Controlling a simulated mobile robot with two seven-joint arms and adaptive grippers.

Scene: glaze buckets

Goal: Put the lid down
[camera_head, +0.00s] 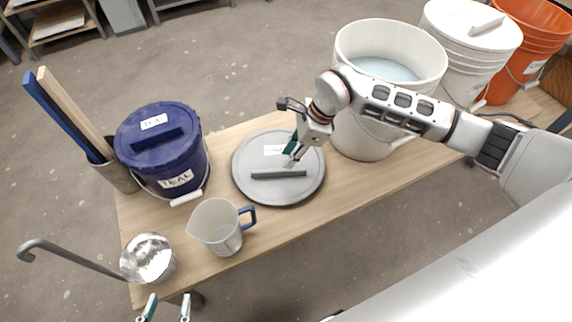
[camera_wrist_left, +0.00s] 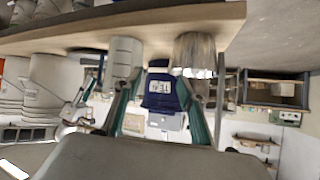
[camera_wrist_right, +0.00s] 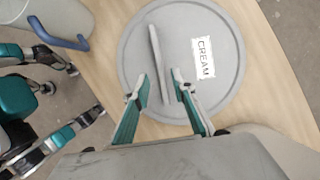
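The round grey lid (camera_head: 255,187) lies flat on the wooden table, between the blue bucket and the open white bucket. It has a bar handle (camera_head: 279,173) and a label that reads CREAM in the right wrist view (camera_wrist_right: 204,58). My right gripper (camera_head: 291,160) is over the lid at its handle. In the right wrist view its fingers (camera_wrist_right: 161,77) are apart, one on each side of the handle, with gaps showing. My left gripper (camera_head: 166,307) is open and empty at the bottom edge of the head view, in front of the table.
An open white bucket (camera_head: 362,137) with pale liquid stands right of the lid. A jug (camera_head: 217,228), ladle (camera_head: 148,259) and lidded blue TEAL bucket (camera_head: 165,165) stand left. A lidded white bucket (camera_head: 460,60) and orange bucket (camera_head: 540,45) are at the back right.

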